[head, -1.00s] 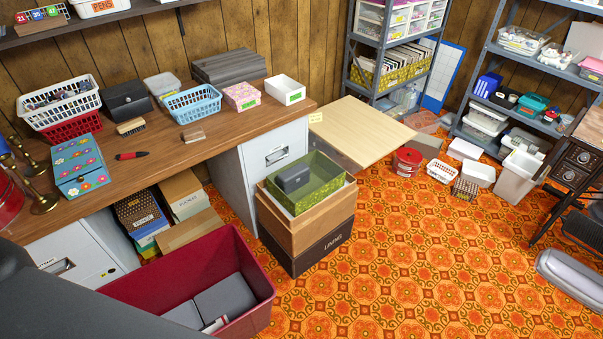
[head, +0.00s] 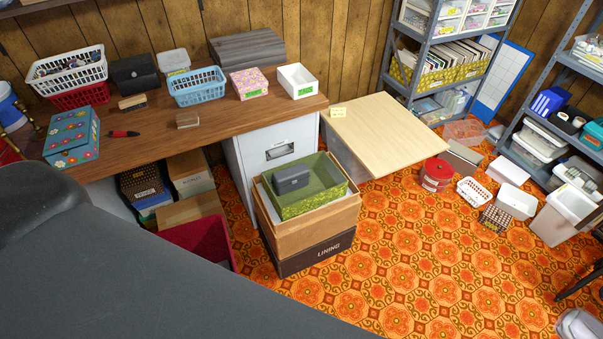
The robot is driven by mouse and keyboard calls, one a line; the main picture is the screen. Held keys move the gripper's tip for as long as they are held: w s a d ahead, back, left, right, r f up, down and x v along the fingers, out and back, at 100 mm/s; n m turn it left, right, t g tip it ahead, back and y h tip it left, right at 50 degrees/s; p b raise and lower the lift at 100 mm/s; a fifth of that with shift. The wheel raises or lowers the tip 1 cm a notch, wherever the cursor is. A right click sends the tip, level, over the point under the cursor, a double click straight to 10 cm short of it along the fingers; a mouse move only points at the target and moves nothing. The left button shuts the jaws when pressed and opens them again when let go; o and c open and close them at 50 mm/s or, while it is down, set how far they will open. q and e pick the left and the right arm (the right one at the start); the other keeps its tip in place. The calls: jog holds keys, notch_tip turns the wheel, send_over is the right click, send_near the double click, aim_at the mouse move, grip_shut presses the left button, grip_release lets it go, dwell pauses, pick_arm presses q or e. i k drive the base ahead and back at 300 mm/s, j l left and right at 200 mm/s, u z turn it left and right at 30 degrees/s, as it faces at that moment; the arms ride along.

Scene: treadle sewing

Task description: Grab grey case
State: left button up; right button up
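A small dark grey case (head: 291,180) lies in an open green patterned box (head: 330,198). That box sits in a wooden tray (head: 304,227), on top of a dark brown box labelled LINING (head: 320,256) on the floor. A larger dark grey lidded box (head: 135,77) stands on the desk, beside the white basket. Neither gripper is visible. A large dark grey part of my own body fills the lower left and hides the floor there.
The wooden desk (head: 215,120) with baskets and boxes runs along the left, above a white drawer cabinet (head: 278,150). A pale wooden tabletop (head: 382,134) stands behind the stack. A red bin (head: 205,238) is mostly hidden.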

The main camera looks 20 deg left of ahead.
aim_at(294, 178)
jog(key=i+l+u, duration=0.1)
jog(key=i+l, duration=0.15)
jog(key=i, duration=0.3)
jog(key=i+l+u, duration=0.15)
jog(key=i, duration=0.35)
jog(key=i+j, duration=0.15)
jog(key=i, duration=0.45)
